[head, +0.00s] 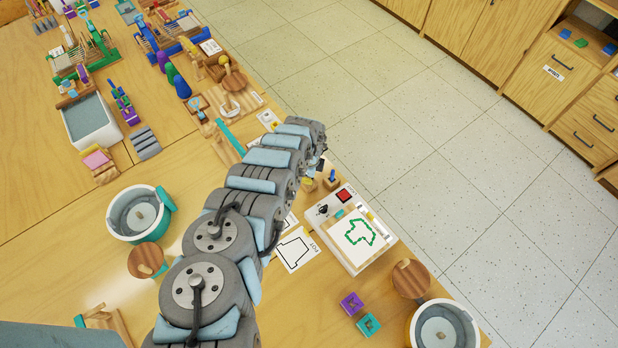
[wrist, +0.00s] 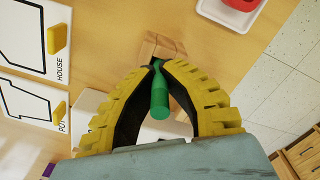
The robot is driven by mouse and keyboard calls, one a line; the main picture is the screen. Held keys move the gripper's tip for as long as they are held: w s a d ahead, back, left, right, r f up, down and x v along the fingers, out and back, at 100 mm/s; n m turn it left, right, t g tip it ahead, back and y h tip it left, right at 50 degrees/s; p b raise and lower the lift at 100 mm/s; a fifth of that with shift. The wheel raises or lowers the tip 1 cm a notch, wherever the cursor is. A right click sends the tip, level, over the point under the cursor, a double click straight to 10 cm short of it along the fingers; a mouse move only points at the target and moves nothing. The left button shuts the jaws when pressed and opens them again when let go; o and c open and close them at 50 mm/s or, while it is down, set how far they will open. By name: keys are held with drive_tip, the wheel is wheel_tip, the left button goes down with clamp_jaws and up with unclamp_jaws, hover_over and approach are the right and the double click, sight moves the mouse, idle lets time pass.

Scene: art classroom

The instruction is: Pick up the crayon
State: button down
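The green crayon (wrist: 160,100) is in the wrist view, between the yellow and black fingers of my gripper (wrist: 158,68). The fingertips close in on both sides of it near its far end, and its thick end points toward the camera. A small wooden block (wrist: 166,46) lies just beyond the fingertips; I cannot tell whether the crayon still touches it. In the head view the arm hides the crayon and the fingers.
Outline cards with yellow pieces, one marked HOUSE (wrist: 62,68), lie at the left in the wrist view. A red and white tray (wrist: 232,14) is at the top. In the head view a white drawing board (head: 362,240) lies right of my arm. Floor (head: 480,150) borders the table's right edge.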

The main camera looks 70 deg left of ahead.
drive_tip(key=shift+r, duration=4.65)
drive_tip(key=shift+r, duration=0.1)
